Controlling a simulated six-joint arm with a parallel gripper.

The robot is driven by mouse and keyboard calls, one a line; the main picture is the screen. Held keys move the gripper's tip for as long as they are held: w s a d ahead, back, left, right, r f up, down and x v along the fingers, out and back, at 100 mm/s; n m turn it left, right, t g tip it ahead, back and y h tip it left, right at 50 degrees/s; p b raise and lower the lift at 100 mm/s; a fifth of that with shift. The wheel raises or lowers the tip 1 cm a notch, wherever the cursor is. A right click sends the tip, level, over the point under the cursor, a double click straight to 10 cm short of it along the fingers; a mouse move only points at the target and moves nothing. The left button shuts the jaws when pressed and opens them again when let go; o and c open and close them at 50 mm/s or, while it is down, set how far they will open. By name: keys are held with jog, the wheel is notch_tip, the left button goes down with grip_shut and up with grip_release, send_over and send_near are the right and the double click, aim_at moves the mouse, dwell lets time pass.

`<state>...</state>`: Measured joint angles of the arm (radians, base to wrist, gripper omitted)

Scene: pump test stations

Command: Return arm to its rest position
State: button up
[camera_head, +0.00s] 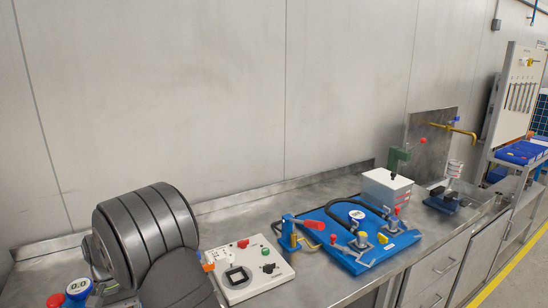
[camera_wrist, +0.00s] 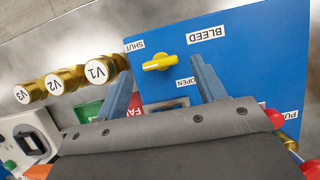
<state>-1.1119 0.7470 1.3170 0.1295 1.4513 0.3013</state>
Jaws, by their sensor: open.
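My gripper (camera_wrist: 160,66) shows in the wrist view with two blue-grey fingers spread apart, open and empty. Beyond the fingertips is a blue panel (camera_wrist: 245,65) with a yellow knob (camera_wrist: 160,62), labelled BLEED, SHUT and OPEN. The knob lies in line with the gap between the fingers, and its handle points toward the left. I cannot tell the distance to it. In the head view, my dark grey ribbed arm fills the lower left, bent low over the bench. My gripper's fingers are not seen there.
Brass valves marked V1 (camera_wrist: 100,70), V2 (camera_wrist: 60,83) and V3 (camera_wrist: 28,92) stand left of the panel. On the bench (camera_head: 330,185) are a white control box (camera_head: 245,281), a blue tray with hoses (camera_head: 340,250) and a white box (camera_head: 387,190). A wall stands behind.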

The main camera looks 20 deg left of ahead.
jog(key=shift+x, duration=1.2)
jog(key=shift+a, duration=0.1)
jog(key=v, duration=1.7)
jog(key=x, duration=1.7)
jog(key=shift+f, duration=0.2)
jog(key=shift+r+n+t, duration=0.2)
jog(key=shift+n+t, duration=0.1)
jog(key=shift+n, duration=0.4)
jog(key=n+t, duration=0.1)
jog(key=n, duration=0.2)
jog(key=n+t+h, duration=0.1)
jog(key=n, duration=0.2)
jog(key=shift+s, duration=0.2)
jog(key=n+t, duration=0.2)
jog(key=n, duration=0.3)
jog(key=shift+s+n, duration=0.15)
jog(key=shift+n, duration=0.15)
jog(key=n, duration=0.2)
jog(key=n+t, duration=0.1)
jog(key=n, duration=0.1)
jog(key=shift+t+y, duration=0.3)
jog(key=shift+y, duration=0.1)
